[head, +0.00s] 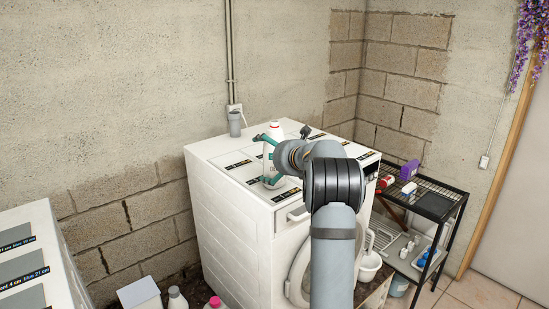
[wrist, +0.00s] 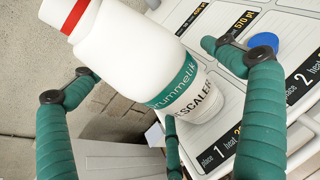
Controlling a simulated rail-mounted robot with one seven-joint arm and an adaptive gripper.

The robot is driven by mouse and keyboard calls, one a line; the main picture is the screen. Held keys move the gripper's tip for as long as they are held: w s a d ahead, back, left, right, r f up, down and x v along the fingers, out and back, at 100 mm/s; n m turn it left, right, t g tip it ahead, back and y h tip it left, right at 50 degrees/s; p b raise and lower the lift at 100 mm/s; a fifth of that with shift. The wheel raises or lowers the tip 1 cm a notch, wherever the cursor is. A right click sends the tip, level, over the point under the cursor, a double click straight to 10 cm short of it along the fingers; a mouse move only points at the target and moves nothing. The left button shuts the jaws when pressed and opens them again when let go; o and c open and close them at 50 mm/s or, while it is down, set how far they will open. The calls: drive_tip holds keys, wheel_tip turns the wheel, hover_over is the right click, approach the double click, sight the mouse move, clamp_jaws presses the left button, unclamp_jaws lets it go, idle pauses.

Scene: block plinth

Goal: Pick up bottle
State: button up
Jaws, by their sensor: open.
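In the head view the bottle (head: 273,130) is partly hidden by my gripper (head: 263,161). In the wrist view the bottle (wrist: 135,60) appears tilted and lies between the green fingers of my gripper (wrist: 148,60). The fingers are open, one on each side of it, and a further finger shows below. I cannot tell whether any finger touches it.
A grey cup (head: 235,124) stands at the machine's back left corner. Printed labels and a blue disc (wrist: 263,41) are on the top. A black wire rack (head: 436,205) with small boxes stands at right.

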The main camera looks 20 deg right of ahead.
drive_tip(key=shift+s+r, duration=0.1)
drive_tip(key=shift+s, duration=0.05)
drive_tip(key=shift+c, duration=0.3)
drive_tip(key=c, duration=1.5)
